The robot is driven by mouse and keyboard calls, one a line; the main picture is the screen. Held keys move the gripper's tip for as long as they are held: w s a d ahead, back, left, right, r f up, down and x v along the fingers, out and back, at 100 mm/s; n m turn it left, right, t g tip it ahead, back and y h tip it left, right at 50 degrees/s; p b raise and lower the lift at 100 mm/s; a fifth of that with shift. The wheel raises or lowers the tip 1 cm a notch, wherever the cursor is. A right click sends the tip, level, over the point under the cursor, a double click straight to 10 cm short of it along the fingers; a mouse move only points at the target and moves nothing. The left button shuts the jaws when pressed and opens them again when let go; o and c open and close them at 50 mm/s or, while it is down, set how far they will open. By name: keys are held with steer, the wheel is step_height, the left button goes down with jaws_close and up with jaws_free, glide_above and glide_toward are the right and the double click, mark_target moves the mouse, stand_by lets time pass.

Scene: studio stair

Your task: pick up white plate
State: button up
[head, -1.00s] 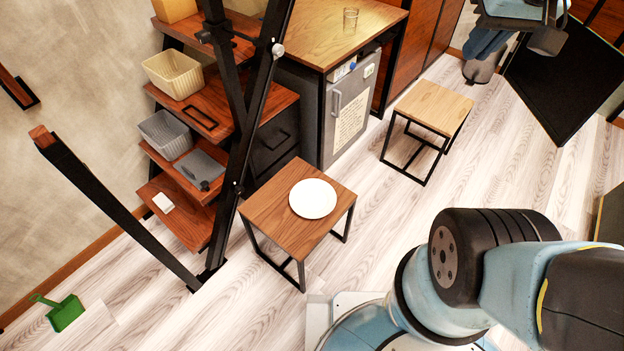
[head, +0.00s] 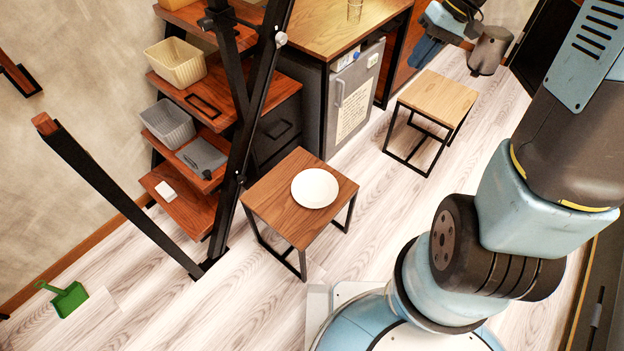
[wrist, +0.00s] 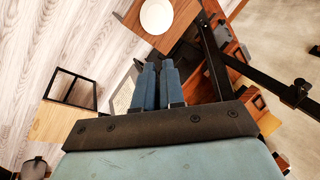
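The white plate (head: 315,188) lies flat on a small square brown wooden stool (head: 272,207) with black metal legs, in the middle of the head view. In the wrist view the plate (wrist: 156,15) shows at the top edge, beyond the fingertips. My gripper (head: 424,52) is at the upper right of the head view, high and well apart from the plate. In the wrist view the blue fingers of my gripper (wrist: 158,66) lie side by side, close together, with nothing seen between them.
A black metal frame (head: 245,130) stands left of the stool, before shelves with a cream basket (head: 175,64) and a grey basket (head: 167,124). A lighter stool (head: 438,97) stands right, near a desk and small fridge (head: 352,100). A green dustpan (head: 70,299) lies on the floor.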

steer(key=w+f+g+y, duration=0.15)
steer(key=w+f, duration=0.35)
steer(key=f, duration=0.6)
steer(key=m+y, duration=0.1)
steer(key=y, duration=0.5)
glide_toward(340, 190)
step_height(340, 190, up, 5)
steer(key=d, duration=0.3)
steer(key=shift+t, duration=0.35)
steer(key=x, duration=1.3)
steer(key=shift+s+a+f, duration=0.1)
steer(key=shift+a+f, duration=0.15)
steer(key=shift+f, duration=0.15)
jaws_close()
